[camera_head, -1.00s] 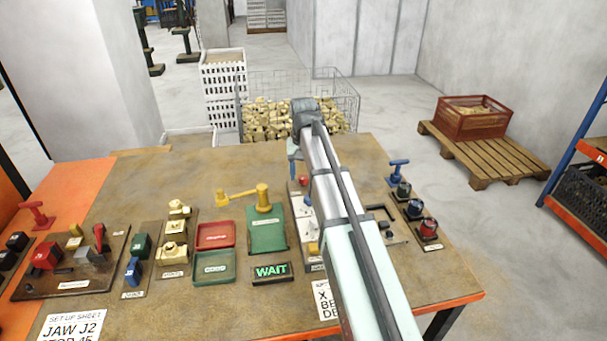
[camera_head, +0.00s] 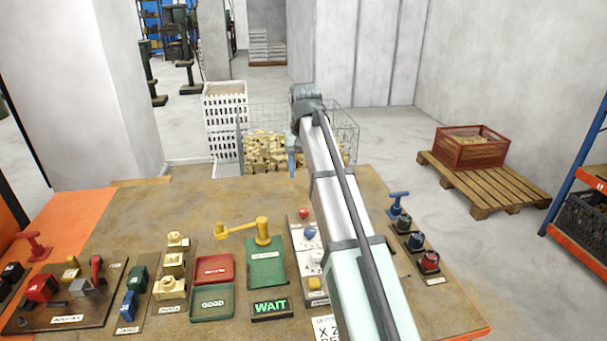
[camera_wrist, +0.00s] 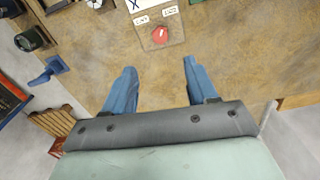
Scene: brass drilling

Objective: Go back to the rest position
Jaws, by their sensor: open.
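My gripper (camera_wrist: 157,88) shows in the wrist view with its two blue fingers spread apart and nothing between them. It is above the bare tabletop, close to the table edge. In the head view my arm reaches out over the right part of the workbench (camera_head: 350,190), and only a bit of a blue finger shows below the wrist. A small board with a red knob (camera_wrist: 160,35) lies ahead of the fingers in the wrist view. The red knob also shows in the head view (camera_head: 303,213), left of my arm.
Dark holders with coloured tops (camera_head: 428,262) stand right of my arm. A wire basket (camera_head: 345,125) stands behind the bench.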

